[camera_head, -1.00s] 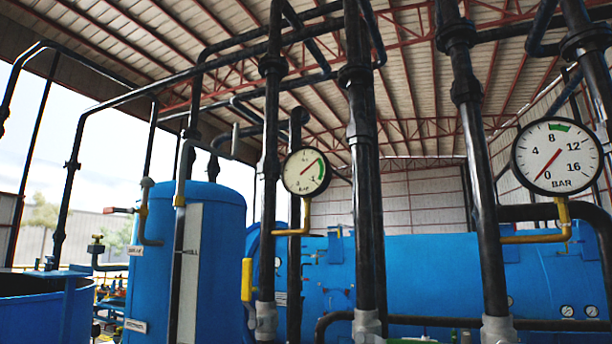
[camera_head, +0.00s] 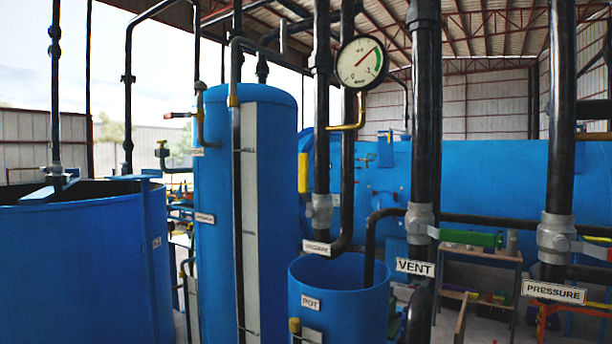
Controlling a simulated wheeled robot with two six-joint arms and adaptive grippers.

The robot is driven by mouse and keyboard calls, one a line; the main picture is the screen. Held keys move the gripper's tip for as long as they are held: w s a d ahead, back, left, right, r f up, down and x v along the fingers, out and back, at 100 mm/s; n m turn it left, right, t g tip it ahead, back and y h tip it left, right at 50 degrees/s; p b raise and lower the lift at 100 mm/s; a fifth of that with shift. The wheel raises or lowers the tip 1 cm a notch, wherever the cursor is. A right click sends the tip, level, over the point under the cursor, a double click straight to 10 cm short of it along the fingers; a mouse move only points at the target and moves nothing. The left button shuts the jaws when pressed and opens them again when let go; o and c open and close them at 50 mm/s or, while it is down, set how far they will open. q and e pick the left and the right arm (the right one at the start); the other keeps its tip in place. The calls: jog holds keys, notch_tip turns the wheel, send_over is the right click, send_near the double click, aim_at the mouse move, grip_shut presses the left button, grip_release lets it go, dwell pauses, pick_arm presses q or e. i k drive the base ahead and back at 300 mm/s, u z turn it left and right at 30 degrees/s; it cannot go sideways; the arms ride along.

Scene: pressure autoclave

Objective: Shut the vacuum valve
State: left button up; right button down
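The likely vacuum valve (camera_head: 320,208) is a grey valve body on a black vertical pipe, left of the vent pipe. A small white label (camera_head: 317,248) under it is too small to read surely. A yellow handle (camera_head: 303,172) stands upright just left of this pipe, in line with it. A round gauge (camera_head: 361,63) on a yellow bent tube is above, its red needle pointing up and right. Neither of my grippers is in view.
The VENT valve (camera_head: 419,222) has a green handle (camera_head: 467,238) pointing right. The PRESSURE valve (camera_head: 556,236) stands farther right. A blue open pot (camera_head: 339,302) stands below the valves. Tall blue tank (camera_head: 215,215) and wide blue tub (camera_head: 75,260) fill the left.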

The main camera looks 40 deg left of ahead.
aim_at(303, 158)
jog(key=u, duration=0.6)
jog(key=i, duration=0.35)
jog(key=u, duration=0.15)
